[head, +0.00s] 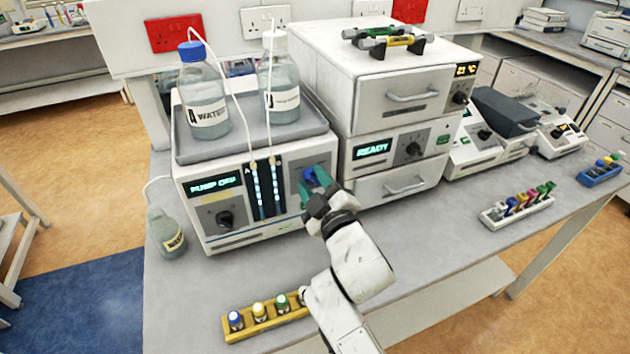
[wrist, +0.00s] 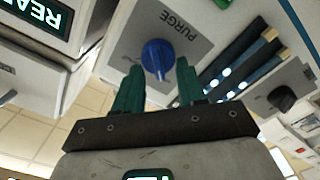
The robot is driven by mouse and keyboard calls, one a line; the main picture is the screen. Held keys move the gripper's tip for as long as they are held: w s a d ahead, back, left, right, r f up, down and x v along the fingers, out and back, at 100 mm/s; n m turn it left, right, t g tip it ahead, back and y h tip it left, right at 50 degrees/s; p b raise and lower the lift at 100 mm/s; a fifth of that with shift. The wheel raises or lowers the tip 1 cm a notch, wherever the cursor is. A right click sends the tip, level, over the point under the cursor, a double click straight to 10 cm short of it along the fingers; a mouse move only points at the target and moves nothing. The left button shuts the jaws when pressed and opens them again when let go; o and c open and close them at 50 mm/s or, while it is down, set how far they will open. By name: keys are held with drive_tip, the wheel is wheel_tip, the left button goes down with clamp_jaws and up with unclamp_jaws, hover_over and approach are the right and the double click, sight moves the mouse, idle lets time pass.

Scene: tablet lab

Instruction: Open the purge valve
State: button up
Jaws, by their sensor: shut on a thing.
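The purge valve is a blue knob (wrist: 157,54) on a grey panel marked PURGE, shown upside down in the wrist view. In the head view the blue knob (head: 309,174) is at the right of the pump's front, partly covered by my gripper. My gripper (head: 318,180) has green fingers and reaches the pump front from the right. In the wrist view my gripper (wrist: 160,68) has one finger on each side of the knob and is shut on it. The pump (head: 240,230) reads PUMP OFF.
Two bottles, a left one (head: 205,100) marked WATER and a right one (head: 284,90), stand on the pump. A yellow rack (head: 265,325) with vials lies near the front edge below my arm. A stacked unit (head: 385,150) reading READY stands close on the right.

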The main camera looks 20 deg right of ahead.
idle(0.5)
drive_tip(key=o, duration=1.1)
drive_tip(key=shift+c, duration=0.2)
drive_tip(key=shift+s, duration=0.1)
drive_tip(key=s+b, duration=0.1)
drive_tip(key=s, duration=0.9)
drive_tip(key=shift+s+b, duration=0.3)
drive_tip(key=shift+b, duration=0.1)
